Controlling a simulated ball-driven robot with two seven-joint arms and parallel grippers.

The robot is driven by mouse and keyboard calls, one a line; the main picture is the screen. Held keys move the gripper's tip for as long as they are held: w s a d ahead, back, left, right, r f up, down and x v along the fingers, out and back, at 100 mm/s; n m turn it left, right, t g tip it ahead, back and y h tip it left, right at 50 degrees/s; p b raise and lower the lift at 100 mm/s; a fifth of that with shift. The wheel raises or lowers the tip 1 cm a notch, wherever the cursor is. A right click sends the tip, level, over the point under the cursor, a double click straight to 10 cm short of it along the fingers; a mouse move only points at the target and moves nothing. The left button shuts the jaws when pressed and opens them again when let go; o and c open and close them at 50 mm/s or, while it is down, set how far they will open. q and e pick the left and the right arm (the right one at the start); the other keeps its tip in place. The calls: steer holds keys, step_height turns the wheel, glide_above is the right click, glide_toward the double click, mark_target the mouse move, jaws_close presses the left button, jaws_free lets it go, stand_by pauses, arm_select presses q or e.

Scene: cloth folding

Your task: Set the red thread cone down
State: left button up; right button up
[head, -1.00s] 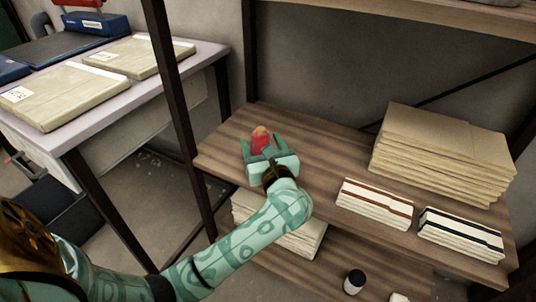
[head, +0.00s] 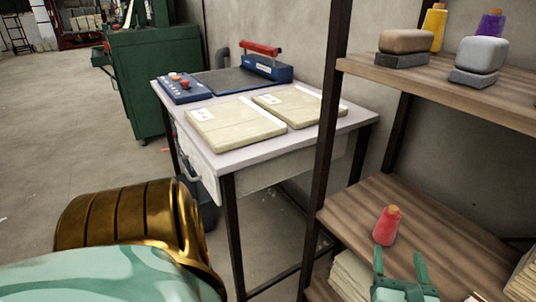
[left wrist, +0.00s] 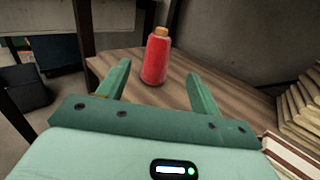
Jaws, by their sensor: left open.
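The red thread cone (head: 386,226) stands upright on the wooden middle shelf (head: 440,235), near its left end. In the left wrist view the red cone (left wrist: 156,58) shows its tan tip and stands just beyond the fingertips, with a gap to each finger. My left gripper (head: 398,262) is open and empty, in front of the cone in the head view; its two green fingers (left wrist: 155,82) are spread wide in the left wrist view. My right gripper is not in view.
A dark shelf post (head: 325,130) rises left of the cone. The upper shelf (head: 470,85) holds a yellow cone (head: 433,27), a purple cone (head: 491,24) and two brush-like blocks. A table (head: 290,148) with two cloth bundles stands left. Stacked cloth (left wrist: 300,100) lies right of the gripper.

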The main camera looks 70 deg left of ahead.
arm_select(q)
steer(key=s+d+f+m+t+h, duration=0.15)
steer(key=d+m+t+h, duration=0.45)
steer(key=m, duration=0.8)
steer(key=s+d+f+m+t+h, duration=0.1)
steer(key=s+d+m+t+h, duration=0.15)
steer(key=m+t+h, duration=0.75)
steer(key=s+d+f+m+g+h, duration=0.2)
steer(key=s+f+m+g, duration=0.2)
steer(key=f+m+g, duration=0.35)
steer(key=s+d+f+m+g+h, duration=0.1)
steer(key=s+d+f+m+g, duration=0.3)
steer(key=f+m, duration=0.55)
steer(key=s+a+f+m+g+y, duration=0.1)
steer(key=s+a+f+m+g, duration=0.1)
steer(key=s+f+m+g, duration=0.35)
steer(key=s+a+f+m+g, duration=0.2)
steer(key=s+a+f+g, duration=0.1)
steer(key=s+f, duration=0.5)
steer(key=s+a+f+m+g+y, duration=0.2)
steer(key=s+a+m+g, duration=0.1)
steer(key=s, duration=0.7)
steer(key=s+a+f+m+g+y, duration=0.1)
steer(key=s+a+m+g+y, duration=0.1)
steer(key=s+a, duration=0.4)
steer(key=s+m+g, duration=0.1)
steer(key=s, duration=0.3)
steer(key=shift+s+f+y, duration=0.35)
steer(key=shift+f+y, duration=0.05)
